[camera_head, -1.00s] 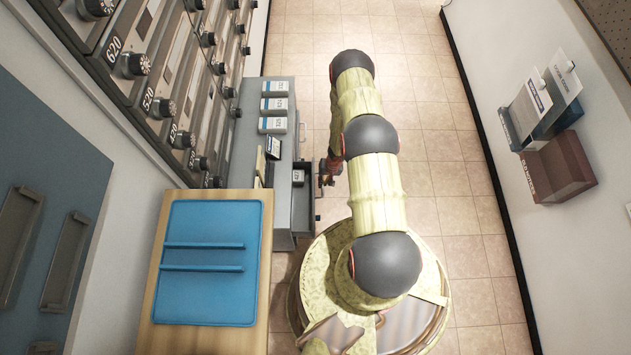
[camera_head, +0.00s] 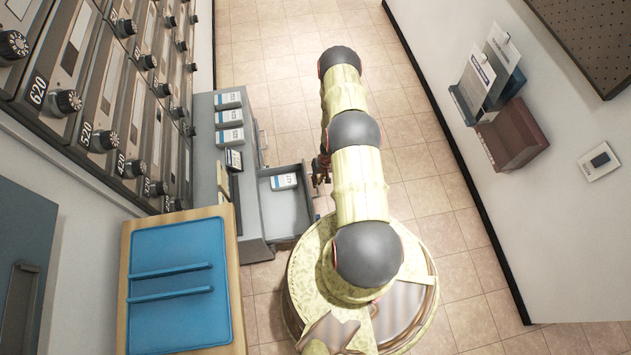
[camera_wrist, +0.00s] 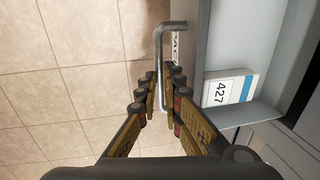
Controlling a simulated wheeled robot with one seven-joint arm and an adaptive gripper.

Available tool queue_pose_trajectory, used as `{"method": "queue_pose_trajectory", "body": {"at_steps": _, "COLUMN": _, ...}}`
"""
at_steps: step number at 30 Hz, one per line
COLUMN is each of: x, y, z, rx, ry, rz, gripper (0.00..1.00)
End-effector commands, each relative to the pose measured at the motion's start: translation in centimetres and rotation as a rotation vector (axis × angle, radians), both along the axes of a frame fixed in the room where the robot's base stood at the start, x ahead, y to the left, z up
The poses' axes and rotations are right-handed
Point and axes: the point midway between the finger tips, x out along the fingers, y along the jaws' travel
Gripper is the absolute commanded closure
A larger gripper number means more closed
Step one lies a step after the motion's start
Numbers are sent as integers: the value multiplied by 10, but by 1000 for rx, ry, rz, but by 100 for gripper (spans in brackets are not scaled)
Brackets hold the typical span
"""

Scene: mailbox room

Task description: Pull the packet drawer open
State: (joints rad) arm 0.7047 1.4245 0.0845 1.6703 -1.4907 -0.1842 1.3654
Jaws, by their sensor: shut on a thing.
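The packet drawer (camera_head: 287,210) stands well out from the right side of the grey cabinet (camera_head: 206,130). A white packet (camera_head: 284,181) lies inside it; in the wrist view this packet (camera_wrist: 230,87) has a blue stripe and reads 427. The drawer's metal bar handle (camera_wrist: 166,40) shows in the wrist view on the drawer front (camera_wrist: 194,40). My gripper (camera_wrist: 162,90) is shut on the handle, one finger on each side of it. In the head view my gripper (camera_head: 321,170) is at the drawer front, partly hidden by my arm.
Several labelled packets (camera_head: 230,117) lie on the cabinet top. A wooden table with a blue tray (camera_head: 182,328) stands in front of the cabinet. Lock boxes (camera_head: 105,140) line the left wall. A brochure holder (camera_head: 510,135) is on the right wall. Tiled floor (camera_head: 420,150) is clear beyond my arm.

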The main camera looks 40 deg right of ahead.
Motion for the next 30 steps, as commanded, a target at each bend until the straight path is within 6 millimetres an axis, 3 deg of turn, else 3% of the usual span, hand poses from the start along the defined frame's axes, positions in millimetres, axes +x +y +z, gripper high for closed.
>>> {"method": "queue_pose_trajectory", "body": {"at_steps": 4, "x": 1, "y": 0, "z": 0, "rx": -1, "ry": -1, "rz": 0, "gripper": 100}}
{"method": "queue_pose_trajectory", "body": {"at_steps": 5, "x": 1, "y": 0, "z": 0, "rx": -1, "ry": -1, "rz": 0, "gripper": 90}}
{"method": "queue_pose_trajectory", "body": {"at_steps": 14, "x": 0, "y": 0, "z": 0, "rx": -1, "ry": -1, "rz": 0, "gripper": 73}}
{"method": "queue_pose_trajectory", "body": {"at_steps": 24, "x": 0, "y": 0, "z": 2, "rx": -1, "ry": -1, "rz": 0, "gripper": 73}}
{"method": "queue_pose_trajectory", "body": {"at_steps": 30, "x": -1, "y": -5, "z": 26, "rx": -1, "ry": -2, "rz": 0, "gripper": 73}}
